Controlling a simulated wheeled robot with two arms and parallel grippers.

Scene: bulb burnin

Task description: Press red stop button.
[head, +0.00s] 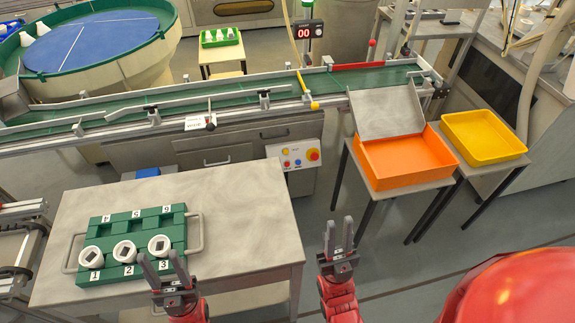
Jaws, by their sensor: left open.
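The red stop button (313,155) is a round red knob on the right side of a pale control panel (295,164). The panel is on the front of the conveyor, with smaller yellow and blue buttons to the left of the red one. My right gripper (339,228) is open and empty, below and slightly right of the panel in the picture, apart from it. My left gripper (161,257) is open and empty, in front of the green tray's near-right corner. Nothing hides the red button.
A grey table (245,205) at left bears a green numbered tray (140,221) with white round pieces in its front row. An orange bin (400,163) with a raised grey plate and a yellow bin (485,137) stand at right. Open floor lies before the panel.

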